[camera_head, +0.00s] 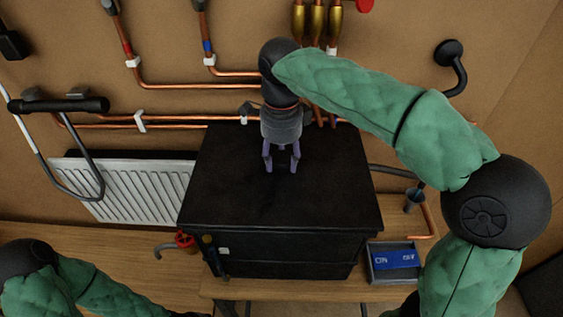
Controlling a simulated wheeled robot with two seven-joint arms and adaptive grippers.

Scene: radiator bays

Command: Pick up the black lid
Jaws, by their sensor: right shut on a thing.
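The black lid (325,198) is a broad, flat, dark square on top of a black box (290,257), its front edge overhanging the box wall. I cannot tell whether there is a gap between lid and box. My right gripper (282,168) points down over the middle of the lid, its purple-grey fingers at the lid's upper surface. It is shut on the lid, but the gripped part is hard to see against the black. My left arm enters at the lower left, and its gripper is not in view.
The box stands on a wooden bench (120,238). A white radiator (135,192) is at left, with copper pipes (185,86) on the wall behind. A grey tray with a blue item (393,261) lies right of the box. A red valve (184,239) is close at its left.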

